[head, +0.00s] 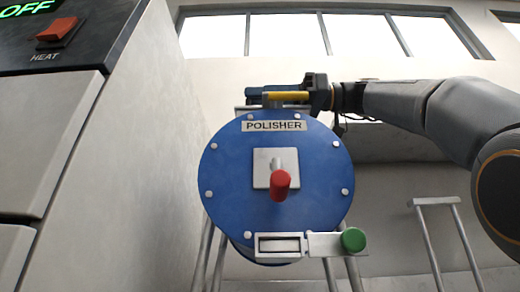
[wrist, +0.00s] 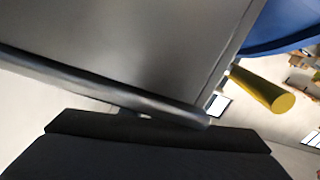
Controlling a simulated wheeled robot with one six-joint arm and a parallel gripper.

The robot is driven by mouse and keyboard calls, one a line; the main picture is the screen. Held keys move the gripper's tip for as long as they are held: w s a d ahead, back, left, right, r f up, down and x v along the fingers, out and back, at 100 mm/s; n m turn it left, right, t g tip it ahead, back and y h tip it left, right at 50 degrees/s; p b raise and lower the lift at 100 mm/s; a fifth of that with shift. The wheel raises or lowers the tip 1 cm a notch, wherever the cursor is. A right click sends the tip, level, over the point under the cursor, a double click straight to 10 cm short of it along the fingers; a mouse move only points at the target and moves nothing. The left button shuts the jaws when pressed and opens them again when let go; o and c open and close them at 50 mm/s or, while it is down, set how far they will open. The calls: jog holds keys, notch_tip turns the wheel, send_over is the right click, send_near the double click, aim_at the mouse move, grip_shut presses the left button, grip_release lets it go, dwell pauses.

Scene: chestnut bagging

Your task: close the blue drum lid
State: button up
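The blue drum (head: 225,180) carries a POLISHER label and faces me in the head view. A yellow bar (head: 288,96) lies across its top edge. My gripper (head: 312,92) is at the top of the drum, right beside or behind this bar; its fingertips are not clear. In the wrist view, the yellow bar (wrist: 262,90) shows its free round end, apart from the dark gripper body (wrist: 150,150). Blue drum surface (wrist: 285,25) shows at the upper right. A large grey plate (wrist: 130,45) fills the upper left; I cannot tell whether it is the lid.
A red knob (head: 281,185) sticks out of the drum's front. A green knob (head: 353,240) sits beside a slotted metal plate (head: 279,246) below. A grey cabinet (head: 150,120) with a HEAT switch (head: 57,30) stands close on the left. A metal frame (head: 436,203) stands at right.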

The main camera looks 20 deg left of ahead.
jog(key=shift+p+v, duration=0.65)
jog(key=shift+v, duration=3.25)
jog(key=shift+r, duration=0.1)
